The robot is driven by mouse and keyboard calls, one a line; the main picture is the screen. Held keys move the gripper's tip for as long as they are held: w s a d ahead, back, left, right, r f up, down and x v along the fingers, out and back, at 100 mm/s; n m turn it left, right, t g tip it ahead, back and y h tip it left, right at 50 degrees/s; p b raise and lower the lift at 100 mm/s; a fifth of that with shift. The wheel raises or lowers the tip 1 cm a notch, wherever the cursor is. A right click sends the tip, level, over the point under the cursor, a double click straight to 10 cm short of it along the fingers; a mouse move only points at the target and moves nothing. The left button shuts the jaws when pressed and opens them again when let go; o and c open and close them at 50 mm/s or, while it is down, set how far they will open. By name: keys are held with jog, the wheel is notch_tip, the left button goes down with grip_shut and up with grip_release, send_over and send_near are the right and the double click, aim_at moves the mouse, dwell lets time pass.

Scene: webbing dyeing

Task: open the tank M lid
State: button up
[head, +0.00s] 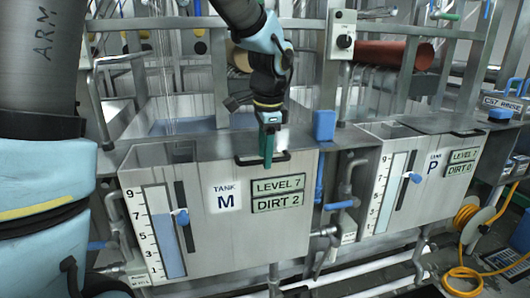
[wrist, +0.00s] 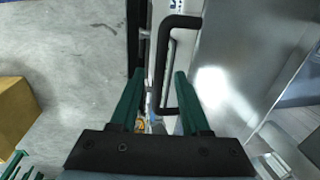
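Tank M (head: 218,225) is a steel tank with a level gauge and labels reading LEVEL 7 and DIRT 2. Its grey metal lid (head: 218,148) lies flat on top and looks closed. A black bar handle (head: 243,160) sits at the lid's front edge. My gripper (head: 268,150) points down at this handle and hides part of it. In the wrist view, the handle (wrist: 158,75) runs between my two green fingers (wrist: 158,85). The fingers are apart, with a gap to the bar on both sides. Whether they reach the bar's depth is hard to tell.
Tank P (head: 410,190) stands to the right, with pipes and blue-handled valves (head: 343,204) between the tanks. Metal frame posts (head: 219,60) and a reddish-brown roll (head: 393,54) are behind. A yellow hose (head: 466,245) lies at right. A yellow box (wrist: 16,115) sits on the floor.

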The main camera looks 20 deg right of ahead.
grip_shut()
dwell(1.2)
